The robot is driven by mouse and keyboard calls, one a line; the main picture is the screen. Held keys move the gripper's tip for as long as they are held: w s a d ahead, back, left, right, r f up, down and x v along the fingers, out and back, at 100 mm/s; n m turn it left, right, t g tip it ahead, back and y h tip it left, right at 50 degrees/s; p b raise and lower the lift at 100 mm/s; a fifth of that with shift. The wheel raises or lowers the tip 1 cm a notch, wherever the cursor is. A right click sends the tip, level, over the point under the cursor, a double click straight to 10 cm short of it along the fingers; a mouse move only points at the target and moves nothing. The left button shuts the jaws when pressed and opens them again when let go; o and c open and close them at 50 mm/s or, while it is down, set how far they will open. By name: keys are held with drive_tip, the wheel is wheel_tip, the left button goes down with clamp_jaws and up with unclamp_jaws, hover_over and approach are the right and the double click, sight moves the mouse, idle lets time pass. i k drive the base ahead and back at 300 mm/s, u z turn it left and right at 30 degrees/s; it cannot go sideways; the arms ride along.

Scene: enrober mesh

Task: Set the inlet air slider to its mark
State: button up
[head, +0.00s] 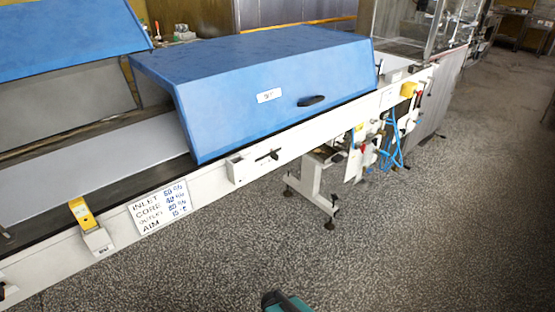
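A white side rail (330,135) runs along the machine below a blue hood (235,85). On the rail is a short dark slot with a small black knob (268,156), which may be the inlet air slider; no label naming it is readable. A small white box (234,168) sits just left of it. I cannot make out a mark beside the slot. My gripper's fingers are not in view. A teal and black piece, apparently part of my arm, shows at the bottom edge, well below and apart from the rail.
A sign (161,207) lists INLET, CORE, a third line and AIM with values. A yellow clamp-like part (82,213) stands on the rail at left. A support leg (313,185) and blue hoses (389,150) stand at right. The speckled floor (400,250) in front is clear.

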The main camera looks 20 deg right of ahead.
sight(274, 155)
drive_tip(key=u, duration=0.05)
drive_tip(key=k, duration=0.5)
drive_tip(key=u, duration=4)
drive_tip(key=i, duration=0.1)
drive_tip(key=z, duration=2.7)
drive_tip(key=i, duration=0.45)
drive_tip(key=z, duration=0.1)
